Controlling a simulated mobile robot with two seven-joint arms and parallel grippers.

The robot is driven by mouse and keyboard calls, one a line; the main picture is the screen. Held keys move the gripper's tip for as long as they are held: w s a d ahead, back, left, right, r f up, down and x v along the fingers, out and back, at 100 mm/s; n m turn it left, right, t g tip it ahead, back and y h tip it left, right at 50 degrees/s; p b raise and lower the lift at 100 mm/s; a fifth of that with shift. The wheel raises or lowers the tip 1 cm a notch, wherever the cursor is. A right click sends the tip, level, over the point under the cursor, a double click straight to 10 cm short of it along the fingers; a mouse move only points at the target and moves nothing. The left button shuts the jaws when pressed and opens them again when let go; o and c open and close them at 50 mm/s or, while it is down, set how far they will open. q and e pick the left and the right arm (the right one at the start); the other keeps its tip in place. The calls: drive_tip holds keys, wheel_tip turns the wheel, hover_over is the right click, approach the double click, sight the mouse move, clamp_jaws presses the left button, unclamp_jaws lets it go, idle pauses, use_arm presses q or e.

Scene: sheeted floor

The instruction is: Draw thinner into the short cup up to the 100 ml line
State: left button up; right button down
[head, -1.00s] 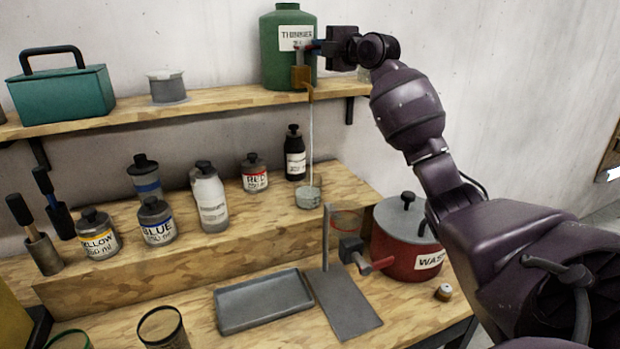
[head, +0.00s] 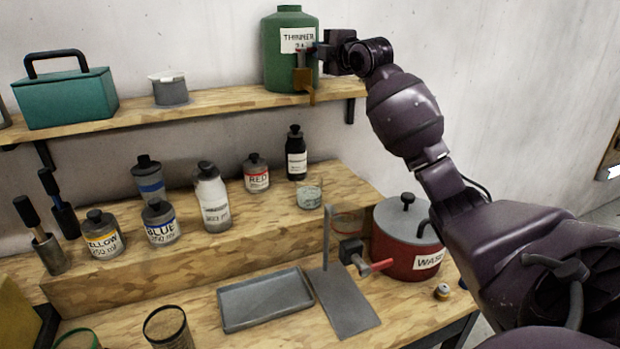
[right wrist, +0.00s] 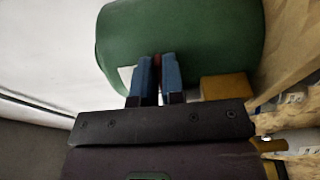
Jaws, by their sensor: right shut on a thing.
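The green thinner container (head: 281,72) stands on the upper shelf, with a brass-coloured tap (head: 303,82) at its front. No stream shows below the spout. The short clear cup (head: 309,197) stands upright on the raised wooden step below the tap. It looks partly filled, but its lines are too small to read. My right gripper (head: 312,48) is at the container's front, shut on the tap's red lever. In the right wrist view its blue fingers (right wrist: 158,78) close around the red lever (right wrist: 157,70), which is mostly hidden. My left gripper is not in view.
Several labelled bottles, including blue (head: 160,223) and red (head: 256,175), stand on the step left of the cup. Below are a grey tray (head: 265,300), a metal stand (head: 340,300) and a red waste pot (head: 400,250). A teal toolbox (head: 66,98) is on the shelf.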

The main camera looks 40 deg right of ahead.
drive_tip(key=shift+s+a+m+h+p, duration=0.1)
drive_tip(key=shift+a+m+h+p, duration=0.3)
drive_tip(key=shift+h, duration=0.3)
drive_tip(key=shift+f, duration=0.15)
drive_tip(key=shift+s+a+m+g+h+p, duration=0.15)
drive_tip(key=shift+m+g+h+p, duration=0.15)
drive_tip(key=shift+m+h+p, duration=0.45)
drive_tip(key=c, duration=1.1)
unclamp_jaws()
drive_tip(key=shift+a+b, duration=0.1)
drive_tip(key=shift+b, duration=0.25)
drive_tip(key=shift+c, duration=0.2)
drive_tip(key=shift+d+h, duration=0.25)
